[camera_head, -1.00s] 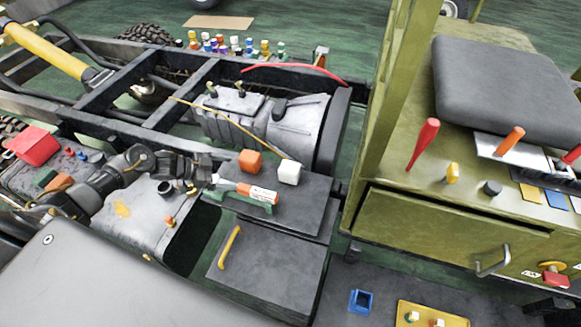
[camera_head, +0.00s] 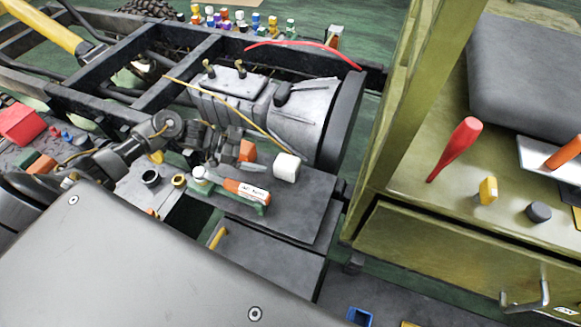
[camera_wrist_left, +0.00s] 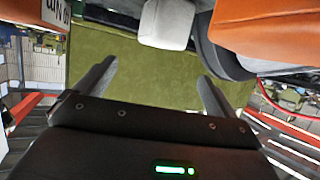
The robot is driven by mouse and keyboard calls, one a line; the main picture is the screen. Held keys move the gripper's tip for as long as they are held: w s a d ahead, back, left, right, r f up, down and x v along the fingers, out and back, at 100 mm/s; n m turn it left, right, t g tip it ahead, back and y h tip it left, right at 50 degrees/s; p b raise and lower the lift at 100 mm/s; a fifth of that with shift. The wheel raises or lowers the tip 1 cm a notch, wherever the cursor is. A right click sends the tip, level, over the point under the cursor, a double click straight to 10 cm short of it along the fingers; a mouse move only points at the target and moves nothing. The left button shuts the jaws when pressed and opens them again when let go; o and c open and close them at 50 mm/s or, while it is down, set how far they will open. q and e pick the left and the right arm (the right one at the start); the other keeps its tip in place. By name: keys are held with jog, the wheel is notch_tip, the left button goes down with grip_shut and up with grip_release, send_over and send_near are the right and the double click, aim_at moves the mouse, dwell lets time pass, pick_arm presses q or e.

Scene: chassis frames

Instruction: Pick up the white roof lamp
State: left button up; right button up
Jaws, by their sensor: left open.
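The white roof lamp (camera_head: 287,167), a small white block, sits on the dark grey plate (camera_head: 300,212) beside the engine block. It also shows in the left wrist view (camera_wrist_left: 167,22) at the top, beyond the fingertips. My left gripper (camera_head: 232,150) is to the left of the lamp, by an orange block (camera_head: 248,151) that it partly covers. In the left wrist view the fingers (camera_wrist_left: 155,80) are spread with nothing between them, and the orange block (camera_wrist_left: 265,30) is at upper right. My right gripper is not in view.
An orange and white labelled tube (camera_head: 246,190) lies on a green holder in front of the lamp. The grey engine block (camera_head: 230,92) stands behind. An olive cabinet (camera_head: 440,245) with a red-handled tool (camera_head: 458,145) is at right.

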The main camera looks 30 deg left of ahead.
aim_at(280, 161)
pick_arm(q)
jog(key=shift+s+a+f+b, duration=0.2)
jog(key=shift+s+f+b, duration=0.2)
jog(key=shift+f+b, duration=0.3)
jog(key=shift+w+f+b, duration=0.1)
jog(key=shift+f+b, duration=0.2)
jog(key=shift+f, duration=0.05)
jog(key=shift+w+f, duration=0.15)
jog(key=shift+f, duration=0.05)
jog(key=shift+d, duration=0.25)
jog(key=shift+x, duration=0.75)
jog(key=shift+p+x, duration=0.95)
jog(key=shift+x, duration=1.85)
jog(key=shift+w+a, duration=0.1)
jog(key=shift+w, duration=0.05)
jog(key=shift+c, duration=0.4)
